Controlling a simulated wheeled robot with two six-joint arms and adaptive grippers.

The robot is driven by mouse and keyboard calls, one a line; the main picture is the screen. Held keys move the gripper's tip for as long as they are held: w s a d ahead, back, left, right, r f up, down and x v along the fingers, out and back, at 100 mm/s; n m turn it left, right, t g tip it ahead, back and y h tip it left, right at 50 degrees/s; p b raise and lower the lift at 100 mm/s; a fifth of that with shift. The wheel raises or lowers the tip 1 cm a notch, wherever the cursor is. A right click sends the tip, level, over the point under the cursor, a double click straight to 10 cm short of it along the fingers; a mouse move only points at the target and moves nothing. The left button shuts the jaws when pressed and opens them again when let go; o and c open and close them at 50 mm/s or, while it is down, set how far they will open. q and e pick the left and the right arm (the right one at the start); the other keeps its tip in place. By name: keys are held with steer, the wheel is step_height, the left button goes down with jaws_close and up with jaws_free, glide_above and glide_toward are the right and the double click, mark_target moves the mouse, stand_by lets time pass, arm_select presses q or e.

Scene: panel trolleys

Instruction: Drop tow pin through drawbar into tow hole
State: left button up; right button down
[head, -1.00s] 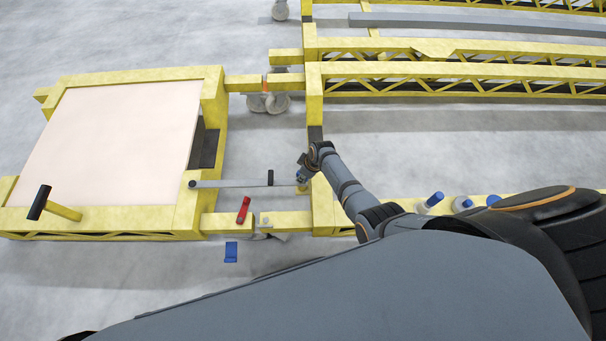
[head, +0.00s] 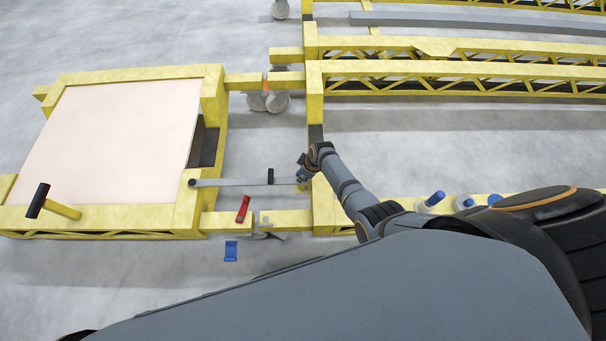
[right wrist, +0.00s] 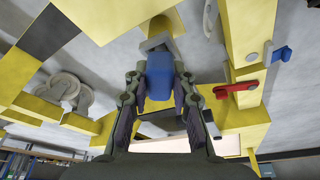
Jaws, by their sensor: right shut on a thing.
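My right gripper (head: 303,172) is at the right end of the grey drawbar (head: 235,183), beside the yellow frame of the right trolley (head: 322,205). In the right wrist view my right gripper (right wrist: 160,88) is shut on the blue handle of the tow pin (right wrist: 159,72). Grey metal shows just beyond the handle, in front of a yellow block. The drawbar runs level from the left trolley (head: 187,215) and has a black upright handle (head: 270,176). The pin's lower part and the tow hole are hidden, so I cannot tell whether the pin is in the hole. My left gripper is out of view.
A red lever (head: 243,209) and a blue latch piece (head: 231,251) sit near the lower coupling beams. Several blue-topped parts (head: 435,199) line the right trolley's rail. A black-ended yellow handle (head: 39,201) stands out at the left. Grey floor shows between the trolleys.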

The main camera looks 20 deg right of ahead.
steer(key=shift+f+b, duration=0.6)
steer(key=shift+f, duration=0.2)
steer(key=c, duration=1.1)
jaws_free()
steer(key=shift+o, duration=0.2)
